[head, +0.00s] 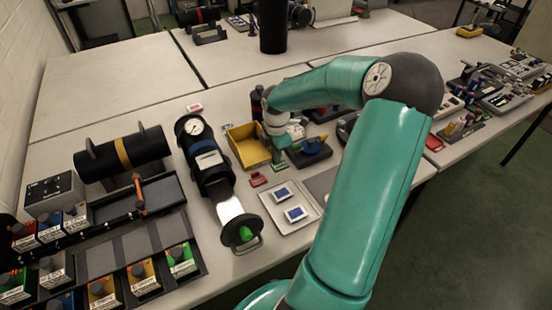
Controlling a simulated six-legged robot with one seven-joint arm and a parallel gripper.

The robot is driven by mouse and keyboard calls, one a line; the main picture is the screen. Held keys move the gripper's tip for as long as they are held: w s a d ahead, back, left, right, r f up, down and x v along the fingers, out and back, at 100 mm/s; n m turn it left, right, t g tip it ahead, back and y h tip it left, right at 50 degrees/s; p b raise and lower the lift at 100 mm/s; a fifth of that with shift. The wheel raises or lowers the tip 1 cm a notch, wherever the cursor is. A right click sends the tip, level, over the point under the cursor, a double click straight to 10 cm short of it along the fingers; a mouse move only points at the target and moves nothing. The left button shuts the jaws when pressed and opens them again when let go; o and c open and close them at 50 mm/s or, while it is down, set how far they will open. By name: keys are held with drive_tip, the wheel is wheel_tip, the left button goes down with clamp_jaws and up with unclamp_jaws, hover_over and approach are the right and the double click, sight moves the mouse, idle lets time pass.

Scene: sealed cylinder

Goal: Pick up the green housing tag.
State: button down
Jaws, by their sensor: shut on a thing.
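My gripper (279,150) reaches down over the table just right of the yellow tray. It is small in the view and partly hidden by my own wrist. A small green piece, which looks like the green housing tag (279,165), shows at the fingertips, and the gripper is shut on it. I cannot tell whether the tag is clear of the table. A similar red tag (258,179) lies on the table just to the left and nearer.
A yellow tray (245,149) stands left of the gripper. A black cylinder (208,165) with a gauge and a green knob lies further left. A pale tray (272,217) with two blue-and-white pieces lies in front. A dark stand (316,158) sits close on the right.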

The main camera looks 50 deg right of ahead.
drive_tip(key=s+a+r, duration=0.8)
drive_tip(key=s, duration=0.1)
drive_tip(key=shift+a+r, duration=0.2)
drive_tip(key=shift+a, duration=0.1)
drive_tip(key=shift+s+r, duration=0.1)
